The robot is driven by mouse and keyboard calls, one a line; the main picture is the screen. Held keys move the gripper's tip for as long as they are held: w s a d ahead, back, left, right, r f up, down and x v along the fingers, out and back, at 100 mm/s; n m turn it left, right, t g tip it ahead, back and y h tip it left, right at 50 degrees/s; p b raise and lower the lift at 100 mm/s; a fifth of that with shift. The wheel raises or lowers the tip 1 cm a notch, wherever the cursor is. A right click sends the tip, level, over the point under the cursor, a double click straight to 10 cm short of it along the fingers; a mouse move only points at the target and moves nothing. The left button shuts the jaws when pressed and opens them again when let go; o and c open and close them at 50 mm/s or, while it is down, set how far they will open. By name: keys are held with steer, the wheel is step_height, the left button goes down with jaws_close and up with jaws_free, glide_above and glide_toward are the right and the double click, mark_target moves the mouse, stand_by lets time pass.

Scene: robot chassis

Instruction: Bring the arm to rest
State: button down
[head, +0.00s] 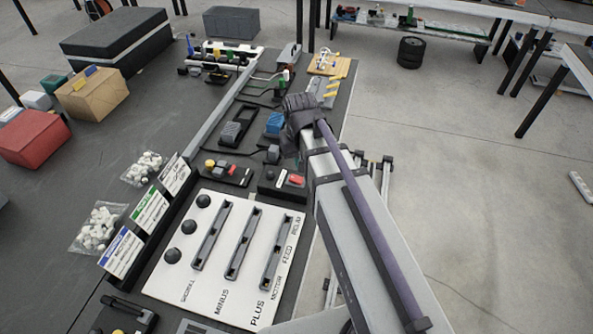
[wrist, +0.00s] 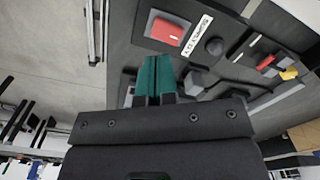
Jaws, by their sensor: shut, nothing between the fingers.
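My arm (head: 360,230) reaches from the bottom right of the head view up over the right edge of the chassis board. Its dark wrist end (head: 299,112) is above the board, and the fingertips are hidden there. In the wrist view my gripper (wrist: 155,70) shows two teal fingers pressed together, shut with nothing between them. The fingers point toward the board near a red rocker switch (wrist: 169,29) with a white label. The same red switch (head: 295,180) lies just left of my arm in the head view. I cannot tell the height of the fingertips above the board.
A white panel (head: 170,285) with slots and black knobs lies left of my arm. Bags of white parts (head: 98,228), a red box (head: 34,138) and a cardboard box (head: 92,94) stand farther left. Open floor (head: 470,200) is on the right, with benches behind.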

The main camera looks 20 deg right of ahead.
steer(key=shift+r, duration=0.6)
steer(key=shift+f, duration=0.1)
steer(key=s, duration=0.9)
steer(key=c, duration=1.9)
jaws_free()
